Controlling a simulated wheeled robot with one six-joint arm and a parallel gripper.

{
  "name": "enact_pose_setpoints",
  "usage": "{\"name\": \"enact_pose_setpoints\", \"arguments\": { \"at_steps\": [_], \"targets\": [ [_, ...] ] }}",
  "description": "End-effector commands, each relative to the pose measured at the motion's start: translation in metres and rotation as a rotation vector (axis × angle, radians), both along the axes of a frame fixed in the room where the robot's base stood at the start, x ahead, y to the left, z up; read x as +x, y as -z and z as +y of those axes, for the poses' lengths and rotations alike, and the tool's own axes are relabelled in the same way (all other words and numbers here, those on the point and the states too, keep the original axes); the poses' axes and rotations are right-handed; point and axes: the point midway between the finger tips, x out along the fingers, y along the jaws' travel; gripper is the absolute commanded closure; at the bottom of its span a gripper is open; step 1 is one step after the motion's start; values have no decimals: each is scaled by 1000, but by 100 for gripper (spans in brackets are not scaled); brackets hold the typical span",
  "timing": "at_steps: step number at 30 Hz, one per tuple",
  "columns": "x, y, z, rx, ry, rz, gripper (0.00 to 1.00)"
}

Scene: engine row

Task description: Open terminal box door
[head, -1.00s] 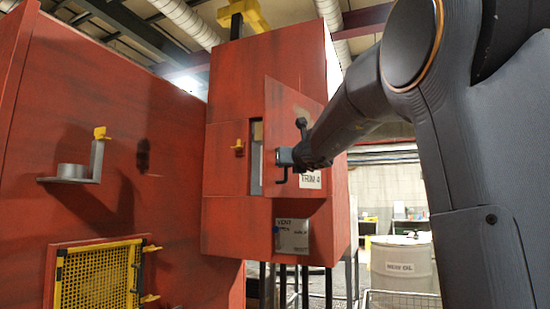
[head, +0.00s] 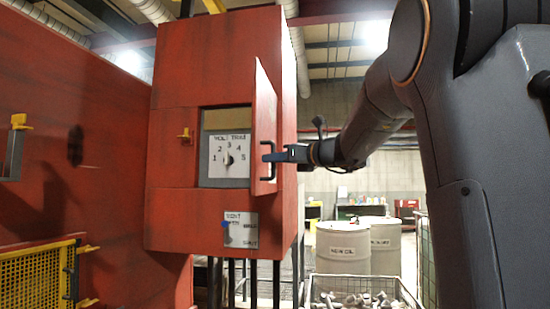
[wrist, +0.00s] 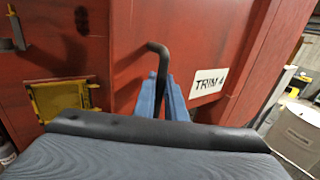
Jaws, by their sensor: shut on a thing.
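The red terminal box (head: 175,150) fills the middle of the head view. Its door (head: 264,125) is hinged on the right and stands swung well out from the front. In the opening a white dial plate (head: 229,156) with numbers and a dark pointer shows. My gripper (head: 275,156) is at the door's handle (head: 267,163) from the right, shut on it. In the wrist view the dark bent handle (wrist: 160,68) rises between the blue fingers (wrist: 162,98), beside the white label (wrist: 209,82) on the door's face.
A yellow latch (head: 184,135) sits on the box front, left of the opening. A grey vent plate (head: 241,230) is below. A yellow mesh panel (head: 35,280) is at lower left. White drums (head: 344,246) and a wire basket (head: 362,293) of parts stand at right.

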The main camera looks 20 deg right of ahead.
Motion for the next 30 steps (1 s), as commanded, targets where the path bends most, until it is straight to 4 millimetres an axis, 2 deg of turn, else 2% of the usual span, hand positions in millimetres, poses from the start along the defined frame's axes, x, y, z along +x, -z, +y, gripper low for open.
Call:
{"name": "enact_pose_setpoints", "arguments": {
  "at_steps": [10,11,12,26,30],
  "targets": [
    [0,-3,-3,4,6,-4,100],
    [0,-2,-3,4,6,-4,84],
    [0,-2,-3,3,6,-3,82],
    [-1,0,-3,1,2,-1,82],
    [-12,0,-9,0,5,-1,82]
  ]
}}
